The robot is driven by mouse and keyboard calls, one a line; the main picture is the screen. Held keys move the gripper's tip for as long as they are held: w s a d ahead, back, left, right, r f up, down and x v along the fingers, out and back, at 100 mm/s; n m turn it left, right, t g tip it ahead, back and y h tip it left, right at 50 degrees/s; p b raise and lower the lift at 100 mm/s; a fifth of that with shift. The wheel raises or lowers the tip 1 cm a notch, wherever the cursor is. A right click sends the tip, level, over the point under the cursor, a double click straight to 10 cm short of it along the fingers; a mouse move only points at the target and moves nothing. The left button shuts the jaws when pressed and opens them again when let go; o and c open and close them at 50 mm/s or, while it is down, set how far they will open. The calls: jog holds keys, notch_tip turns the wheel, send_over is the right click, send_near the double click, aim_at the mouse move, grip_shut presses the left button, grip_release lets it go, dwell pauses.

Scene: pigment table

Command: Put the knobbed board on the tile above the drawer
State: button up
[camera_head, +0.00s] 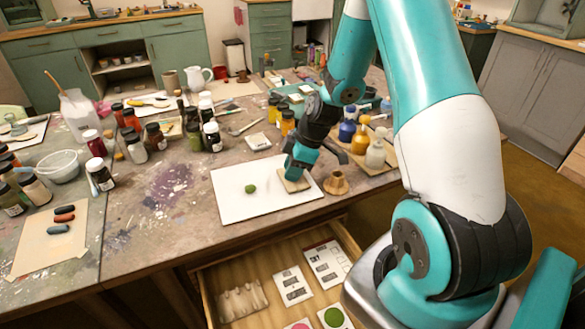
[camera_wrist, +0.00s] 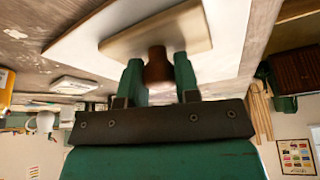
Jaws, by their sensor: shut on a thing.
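The white tile (camera_head: 235,206) lies flat on the table above the open drawer (camera_head: 258,262). The knobbed board (camera_head: 293,184), a small pale wooden board, is at the tile's right part. In the wrist view the board (camera_wrist: 125,44) lies over the white tile (camera_wrist: 75,45), and its brown knob (camera_wrist: 158,68) is between the two green fingers. My gripper (camera_head: 296,170) is shut on this knob; its fingers also show in the wrist view (camera_wrist: 159,75). I cannot tell whether the board touches the tile or hangs just above it. The gripper hides part of the board.
A small green lump (camera_head: 250,188) lies on the tile left of the board. A white box (camera_head: 258,141) and several bottles stand behind. The drawer holds several cards (camera_head: 292,286).

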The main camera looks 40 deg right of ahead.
jog(key=o, duration=0.9)
jog(key=shift+f, duration=0.1)
jog(key=v, duration=1.2)
jog(key=s+a+r+m+g, duration=0.1)
jog(key=s+a+r, duration=0.15)
jog(key=a, duration=0.55)
jog(key=s+a+r, duration=0.1)
jog(key=a+r, duration=0.3)
jog(key=a, duration=0.3)
jog(key=s+a+r+m, duration=0.1)
jog(key=s+a, duration=0.3)
jog(key=s, duration=0.1)
jog(key=s+a+r+g, duration=0.1)
jog(key=s+a+r, duration=0.1)
jog(key=s+a, duration=0.2)
jog(key=s+a+r+m, duration=0.1)
jog(key=s+a, duration=0.4)
jog(key=s, duration=0.1)
jog(key=shift+r+m+g+y, duration=0.3)
jog(key=shift+g, duration=0.1)
